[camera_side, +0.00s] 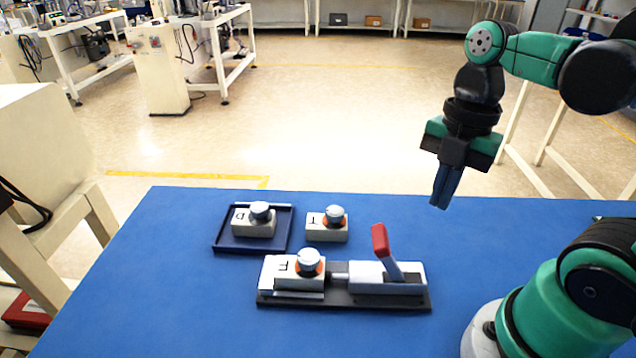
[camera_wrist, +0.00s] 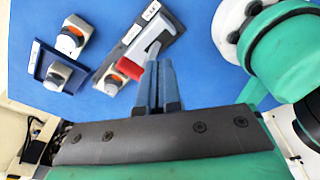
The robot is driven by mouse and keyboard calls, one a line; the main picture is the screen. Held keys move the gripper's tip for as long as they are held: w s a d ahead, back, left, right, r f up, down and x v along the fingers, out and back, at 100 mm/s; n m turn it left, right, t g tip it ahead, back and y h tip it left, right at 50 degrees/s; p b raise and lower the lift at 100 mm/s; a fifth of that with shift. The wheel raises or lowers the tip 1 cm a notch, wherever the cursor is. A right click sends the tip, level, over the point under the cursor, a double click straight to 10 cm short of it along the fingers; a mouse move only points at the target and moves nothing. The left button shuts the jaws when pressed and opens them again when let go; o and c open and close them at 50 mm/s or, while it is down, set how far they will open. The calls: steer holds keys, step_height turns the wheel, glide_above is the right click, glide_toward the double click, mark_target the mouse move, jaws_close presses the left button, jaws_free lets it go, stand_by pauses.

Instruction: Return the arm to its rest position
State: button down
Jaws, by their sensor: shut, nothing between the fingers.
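My gripper (camera_side: 441,204) is shut and empty. It hangs in the air above the right back part of the blue table, fingers pointing down. Its blue fingers also show in the wrist view (camera_wrist: 161,64), with the table below them. My arm is raised and bent on the right in the side view. Nothing touches the fingers.
On the blue table (camera_side: 170,300) are a dark tray (camera_side: 222,244) holding a knobbed block (camera_side: 253,227), another knobbed block (camera_side: 327,231), and a clamp fixture (camera_side: 345,299) with a red handle (camera_side: 380,241) and a knobbed block (camera_side: 297,281). The table's right back is clear.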

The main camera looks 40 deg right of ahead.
steer(key=w+a+f+m+t+h, duration=0.1)
steer(key=w+m+t, duration=0.6)
steer(key=m, duration=1.2)
steer(key=shift+w+a+f+m, duration=0.25)
steer(key=shift+w+a+m, duration=0.1)
steer(key=shift+w, duration=0.45)
